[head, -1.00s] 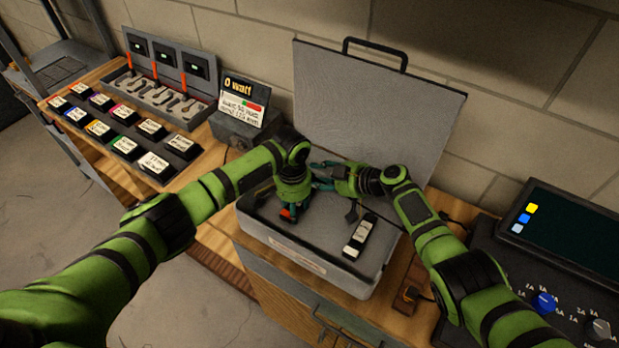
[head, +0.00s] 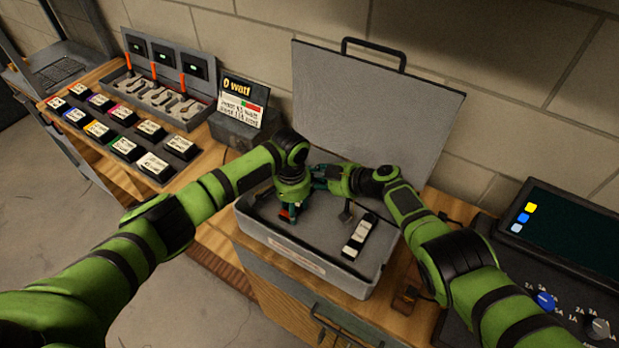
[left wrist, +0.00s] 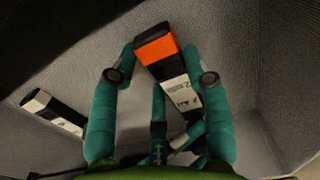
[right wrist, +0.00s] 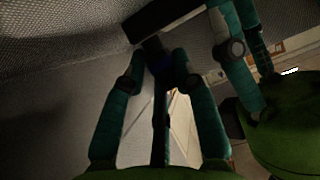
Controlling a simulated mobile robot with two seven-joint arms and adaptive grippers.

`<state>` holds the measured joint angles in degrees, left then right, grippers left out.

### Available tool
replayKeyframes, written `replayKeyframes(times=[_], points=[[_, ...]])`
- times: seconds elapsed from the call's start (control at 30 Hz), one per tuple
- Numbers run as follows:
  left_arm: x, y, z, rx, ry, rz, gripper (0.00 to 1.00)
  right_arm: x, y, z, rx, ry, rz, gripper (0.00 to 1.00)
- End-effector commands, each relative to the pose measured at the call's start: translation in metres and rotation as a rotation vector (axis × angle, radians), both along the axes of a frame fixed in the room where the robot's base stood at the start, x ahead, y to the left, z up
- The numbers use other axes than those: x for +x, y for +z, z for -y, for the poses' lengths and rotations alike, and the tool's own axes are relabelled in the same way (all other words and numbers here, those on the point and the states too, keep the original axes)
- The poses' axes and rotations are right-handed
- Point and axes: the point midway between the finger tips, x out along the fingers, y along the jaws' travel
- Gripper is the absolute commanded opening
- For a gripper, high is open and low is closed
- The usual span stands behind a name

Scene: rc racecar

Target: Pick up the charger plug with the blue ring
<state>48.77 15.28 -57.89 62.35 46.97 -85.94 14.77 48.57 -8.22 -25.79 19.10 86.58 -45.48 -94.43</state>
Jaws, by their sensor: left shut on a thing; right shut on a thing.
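The charger plug is a dark piece with a blue ring (right wrist: 165,65) in the right wrist view. My right gripper (right wrist: 160,80) is shut on it, and a dark cable runs down between the fingers. My left gripper (left wrist: 160,68) is shut on a battery with an orange end (left wrist: 155,48) and a white label. In the head view, my left gripper (head: 287,212) is over the left part of the open grey case (head: 290,245). My right gripper (head: 320,178) is close beside it, and the fingers hide the plug there. Whether plug and battery touch is unclear.
A black-and-white battery (head: 360,236) lies in the case, right of the grippers. The lid (head: 375,110) stands open behind. A control panel (head: 560,260) with knobs is at the right. A rack of labelled blocks (head: 125,145) and a watt sign (head: 243,100) are at the left.

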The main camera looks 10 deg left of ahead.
Motion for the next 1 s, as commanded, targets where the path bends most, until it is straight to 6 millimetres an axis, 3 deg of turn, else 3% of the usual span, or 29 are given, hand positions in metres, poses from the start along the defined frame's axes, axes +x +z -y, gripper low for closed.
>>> replayKeyframes(times=[0.47, 0.7, 1.0], points=[[0.0, -0.001, -0.001, 0.002, 0.001, -0.001, 0.12, 0.0, 0.012, 0.002, -0.001, -0.001, 0.005, 0.12], [0.0, -0.001, -0.001, 0.002, 0.001, -0.001, 0.12, -0.016, 0.01, 0.041, -0.004, -0.002, 0.001, 0.12], [0.0, -0.001, 0.0, 0.001, 0.0, -0.001, 0.12, -0.014, 0.087, 0.038, -0.003, 0.002, 0.009, 0.12]])
